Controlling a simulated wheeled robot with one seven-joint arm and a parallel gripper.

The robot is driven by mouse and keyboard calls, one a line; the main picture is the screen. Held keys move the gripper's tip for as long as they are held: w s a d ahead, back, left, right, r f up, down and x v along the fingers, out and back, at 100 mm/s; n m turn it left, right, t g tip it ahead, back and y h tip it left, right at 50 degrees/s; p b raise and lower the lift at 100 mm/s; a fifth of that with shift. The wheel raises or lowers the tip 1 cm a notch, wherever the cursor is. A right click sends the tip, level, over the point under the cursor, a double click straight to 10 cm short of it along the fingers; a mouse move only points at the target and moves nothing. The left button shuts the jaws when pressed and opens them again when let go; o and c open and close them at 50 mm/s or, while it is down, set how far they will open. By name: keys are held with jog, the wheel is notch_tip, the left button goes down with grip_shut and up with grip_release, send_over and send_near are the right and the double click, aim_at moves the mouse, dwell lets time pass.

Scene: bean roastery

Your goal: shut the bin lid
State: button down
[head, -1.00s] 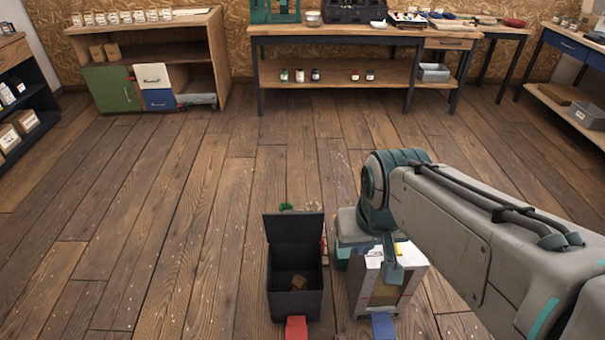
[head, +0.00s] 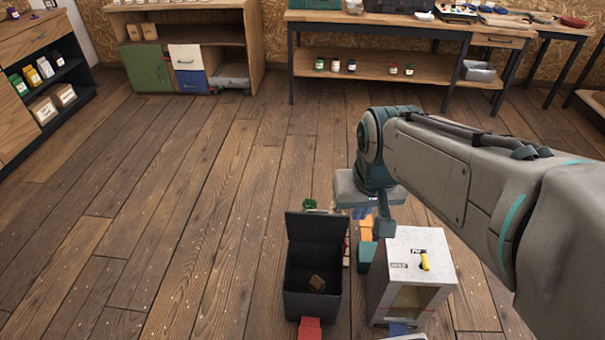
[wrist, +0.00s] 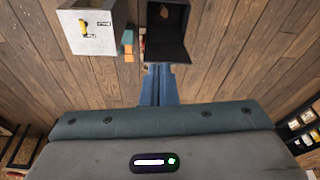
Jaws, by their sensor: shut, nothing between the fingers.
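The dark grey bin (head: 312,303) stands on the floor at lower middle in the head view, with a red pedal (head: 310,328) at its front. Its lid (head: 318,231) is open, standing up at the back edge. A small brown block (head: 317,283) lies inside. My gripper (head: 385,228) hangs to the right of the lid, apart from it in the picture. In the wrist view the blue fingers (wrist: 158,78) are together and empty, and the bin (wrist: 165,18) with its lid (wrist: 168,50) shows just beyond them.
A pale box (head: 410,262) with a yellow-handled item on top stands right of the bin. Orange and teal items (head: 367,238) lie between them, and a green item (head: 310,204) is behind the lid. A workbench (head: 400,64) and cabinets line the back. The floor at left is clear.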

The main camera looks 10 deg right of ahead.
jog(key=w+f+m+b, duration=0.1)
jog(key=w+f+b, duration=0.35)
jog(key=w, duration=0.95)
jog(key=w+f+b, duration=0.4)
jog(key=w+f, duration=0.2)
jog(key=w, duration=0.7)
jog(key=w+f+g+b, duration=0.1)
jog(key=w+f+b, duration=0.2)
jog(key=w+f, duration=0.8)
jog(key=w+f+b, duration=0.4)
jog(key=w+f, duration=0.2)
jog(key=f, duration=0.8)
notch_tip(320, 180, down, 11)
jog(key=s+b, duration=0.1)
jog(key=s, duration=0.1)
jog(key=shift+d+m, duration=0.15)
jog(key=shift+m, duration=0.25)
jog(key=shift+s, duration=0.1)
